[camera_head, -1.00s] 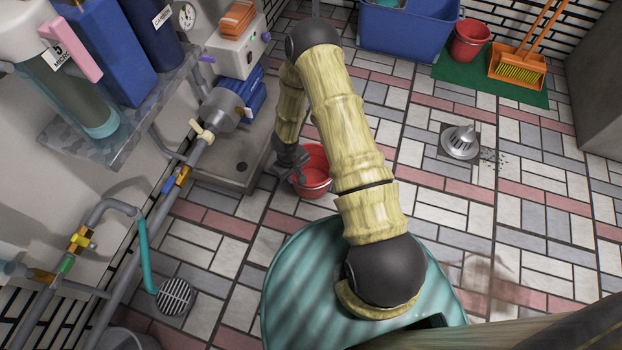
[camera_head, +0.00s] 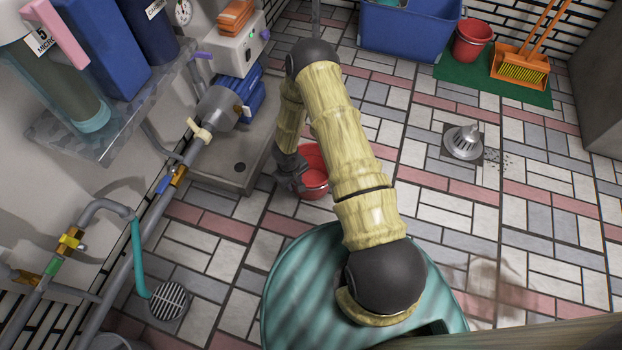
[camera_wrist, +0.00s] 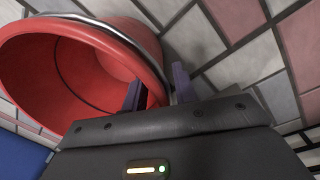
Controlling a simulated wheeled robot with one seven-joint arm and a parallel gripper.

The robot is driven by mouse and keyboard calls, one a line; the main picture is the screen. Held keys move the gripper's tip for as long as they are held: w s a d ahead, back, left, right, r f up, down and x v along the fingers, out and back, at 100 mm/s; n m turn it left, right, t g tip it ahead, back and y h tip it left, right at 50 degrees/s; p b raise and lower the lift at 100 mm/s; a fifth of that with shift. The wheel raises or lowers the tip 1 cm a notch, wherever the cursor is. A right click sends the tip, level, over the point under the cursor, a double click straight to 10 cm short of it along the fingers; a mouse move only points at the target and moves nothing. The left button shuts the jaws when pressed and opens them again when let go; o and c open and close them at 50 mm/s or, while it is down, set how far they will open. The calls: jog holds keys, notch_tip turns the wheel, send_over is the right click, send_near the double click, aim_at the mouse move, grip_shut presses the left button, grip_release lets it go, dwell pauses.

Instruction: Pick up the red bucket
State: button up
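A red bucket (camera_head: 317,178) stands on the tiled floor, partly hidden behind my arm in the head view. My gripper (camera_head: 291,178) is at its left side, low by the rim. I see a gap between the fingers, and cannot tell whether either touches the wall.
Another red bucket (camera_head: 472,40) stands on a green mat (camera_head: 450,71) beside an orange dustpan (camera_head: 520,68). A blue bin (camera_head: 408,30) stands at the back. A pump (camera_head: 228,105) and pipes are at the left.

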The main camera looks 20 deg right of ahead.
jog(key=shift+r, duration=0.1)
dwell(0.3)
grip_shut()
dwell(1.3)
